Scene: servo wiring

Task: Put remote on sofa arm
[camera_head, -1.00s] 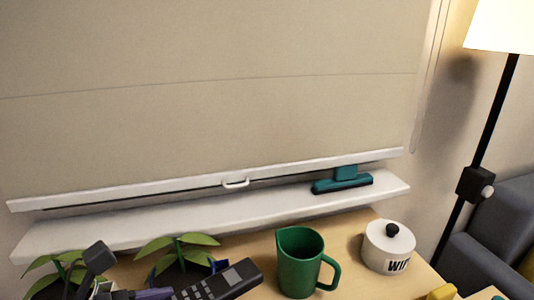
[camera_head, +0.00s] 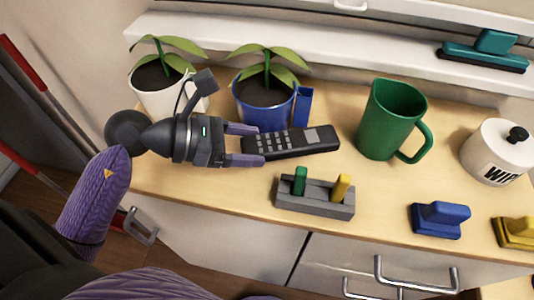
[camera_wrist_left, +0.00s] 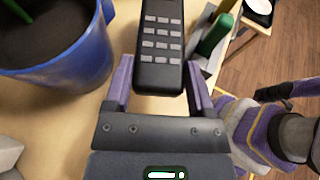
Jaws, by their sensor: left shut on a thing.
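The remote (camera_head: 291,143) is dark with grey buttons. My left gripper (camera_head: 248,145) is shut on one end of it, above the wooden cabinet top (camera_head: 235,191). In the left wrist view the remote (camera_wrist_left: 161,45) lies between the two purple fingers (camera_wrist_left: 159,85) and points away from the palm. Whether the remote touches the surface is hard to tell. My right gripper is not in view. The sofa arm is not in view now.
A blue pot (camera_head: 262,105) with a plant is just behind the remote. A green jug (camera_head: 391,120) stands to its right, and a grey holder (camera_head: 314,196) with green and yellow pieces in front. A white canister (camera_head: 496,152) and a blue block (camera_head: 440,219) are farther right.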

